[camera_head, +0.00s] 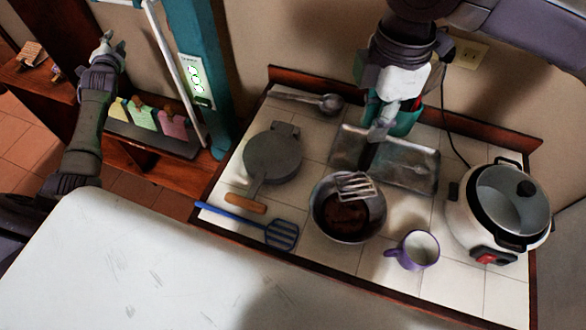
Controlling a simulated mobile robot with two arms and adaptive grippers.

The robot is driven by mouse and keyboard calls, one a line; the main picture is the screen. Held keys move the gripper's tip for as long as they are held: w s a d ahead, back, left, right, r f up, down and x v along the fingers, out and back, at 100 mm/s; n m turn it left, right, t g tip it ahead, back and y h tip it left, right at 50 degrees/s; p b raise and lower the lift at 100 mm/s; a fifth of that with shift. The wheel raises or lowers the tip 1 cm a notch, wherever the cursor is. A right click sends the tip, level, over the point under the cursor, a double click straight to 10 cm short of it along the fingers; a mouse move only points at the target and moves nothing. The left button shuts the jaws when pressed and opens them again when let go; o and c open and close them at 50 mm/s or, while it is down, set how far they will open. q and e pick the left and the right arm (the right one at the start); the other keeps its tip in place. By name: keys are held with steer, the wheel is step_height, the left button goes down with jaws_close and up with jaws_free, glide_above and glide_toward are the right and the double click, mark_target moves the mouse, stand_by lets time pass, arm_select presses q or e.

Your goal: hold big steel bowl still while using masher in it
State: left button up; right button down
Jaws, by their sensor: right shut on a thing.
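The big steel bowl (321,221) stands on the white tiled counter, with dark brown contents inside. The masher (357,187) has a slotted metal head, seen over the back part of the bowl's opening; whether it touches the contents I cannot tell. My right gripper (379,133) is shut on the masher's handle, above and behind the bowl. My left gripper (107,44) is far to the left, away from the counter and the bowl, near the wooden shelf. Its fingers are too small to tell open from shut. Nothing of mine holds the bowl.
A metal tray (412,172) lies behind the bowl. A purple mug (416,249) stands close at its right, a white cooker (470,228) further right. A round press (273,155) and a blue slotted spatula (281,234) lie left. A ladle (329,103) and teal container (405,121) are behind.

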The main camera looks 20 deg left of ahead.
arm_select(q)
steer(key=a+r+m+t+y, duration=0.2)
steer(key=a+r+t, duration=0.1)
steer(key=r, duration=1.8)
steer(key=w+d+r+m+t+h, duration=0.2)
steer(key=d+r+m, duration=0.45)
steer(key=r, duration=0.65)
steer(key=w+d+f+m+h, duration=0.2)
steer(key=d+f+m+h, duration=0.1)
steer(key=d, duration=0.4)
steer(key=w+d+f+m+g+h, duration=0.1)
steer(key=w+d+f+m+h, duration=0.1)
steer(key=d, duration=0.6)
steer(key=w+d+f+m+g+h, duration=0.1)
steer(key=d+f+m+h, duration=0.3)
steer(key=d, duration=0.4)
steer(key=shift+w+f, duration=0.1)
steer(key=shift+w, duration=0.35)
steer(key=s+d+f+m+g+h, duration=0.2)
steer(key=d+f+m+g+h, duration=0.25)
steer(key=d+f, duration=0.6)
steer(key=m+g+h, duration=0.3)
steer(key=m+g, duration=0.4)
steer(key=g, duration=0.5)
glide_toward(326, 209)
steer(key=shift+y, duration=0.25)
steer(key=x, duration=0.5)
steer(key=shift+w+d+f, duration=0.1)
steer(key=shift+d+f, duration=0.05)
steer(key=shift+d, duration=0.1)
